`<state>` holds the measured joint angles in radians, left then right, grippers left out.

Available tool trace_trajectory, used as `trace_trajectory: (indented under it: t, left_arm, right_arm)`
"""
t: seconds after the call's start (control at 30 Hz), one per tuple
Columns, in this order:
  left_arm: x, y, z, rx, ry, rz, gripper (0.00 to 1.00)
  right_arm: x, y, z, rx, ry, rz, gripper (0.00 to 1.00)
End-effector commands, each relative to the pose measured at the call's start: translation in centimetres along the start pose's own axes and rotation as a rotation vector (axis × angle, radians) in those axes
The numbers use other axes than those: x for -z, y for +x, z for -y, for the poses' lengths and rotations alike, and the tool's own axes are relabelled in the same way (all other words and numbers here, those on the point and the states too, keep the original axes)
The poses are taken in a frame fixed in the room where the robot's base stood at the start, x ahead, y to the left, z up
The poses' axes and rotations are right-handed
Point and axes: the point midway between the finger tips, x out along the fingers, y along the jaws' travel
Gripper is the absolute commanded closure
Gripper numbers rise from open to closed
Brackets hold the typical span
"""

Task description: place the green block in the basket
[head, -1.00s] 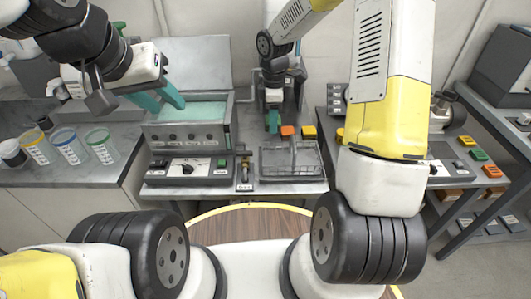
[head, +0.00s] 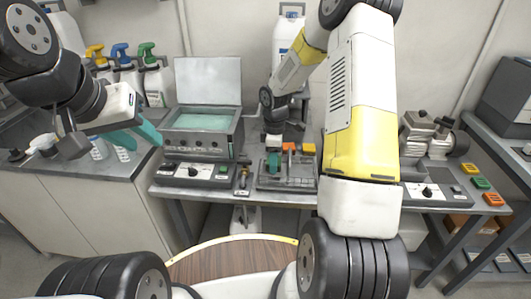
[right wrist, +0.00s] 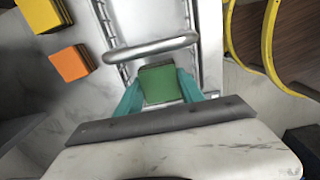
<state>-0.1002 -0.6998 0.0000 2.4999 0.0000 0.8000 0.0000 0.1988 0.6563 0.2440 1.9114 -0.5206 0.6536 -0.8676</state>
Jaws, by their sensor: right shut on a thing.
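The green block (right wrist: 160,85) is held between the teal fingers of my right gripper (right wrist: 159,92) in the right wrist view. In the head view my right gripper (head: 273,162) is over the left part of the wire basket (head: 288,184), and the block is not clearly visible there. The basket's grey handle (right wrist: 150,47) crosses just beyond the block in the right wrist view, with wire sides running away from it. I cannot tell whether the block touches the basket. My left gripper (head: 138,134) appears open and empty, in front of the steel bath at the left.
Spray bottles (head: 124,65) stand at the back left. A compressor (head: 432,135) is at the right.

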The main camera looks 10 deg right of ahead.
Motion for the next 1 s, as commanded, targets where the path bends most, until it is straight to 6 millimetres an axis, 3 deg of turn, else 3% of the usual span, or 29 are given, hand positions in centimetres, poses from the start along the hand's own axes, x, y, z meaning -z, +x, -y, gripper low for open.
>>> trace_trajectory:
  t: [0.13, 0.5, 0.53, 0.57, 0.87, 1.0]
  left_arm:
    - [0.0, 0.0, 0.0, 0.000, 0.000, 0.000, 0.64]
    - [0.0, 0.0, 0.0, 0.000, 0.000, 0.000, 0.64]
    - [0.0, 0.0, 0.0, 0.000, 0.000, 0.000, 0.64]
    - [0.0, 0.0, 0.0, 0.000, 0.000, 0.000, 0.64]
    - [0.0, 0.0, 0.0, 0.000, 0.000, 0.000, 0.64]
    - [0.0, 0.0, 0.0, 0.000, 0.000, 0.000, 0.64]
  right_arm:
    - [0.0, 2.2, 0.1, 0.003, -0.001, 0.001, 1.00]
    - [0.0, 2.7, 0.0, 0.001, -0.001, 0.001, 1.00]
    - [0.0, 2.8, 0.0, 0.001, -0.001, 0.001, 0.53]
    - [0.0, 2.8, 0.0, 0.001, -0.001, 0.001, 0.47]
    - [0.0, 2.7, 0.0, 0.001, -0.001, 0.001, 0.46]
    - [0.0, 1.8, 0.0, -0.001, 0.000, 0.001, 0.46]
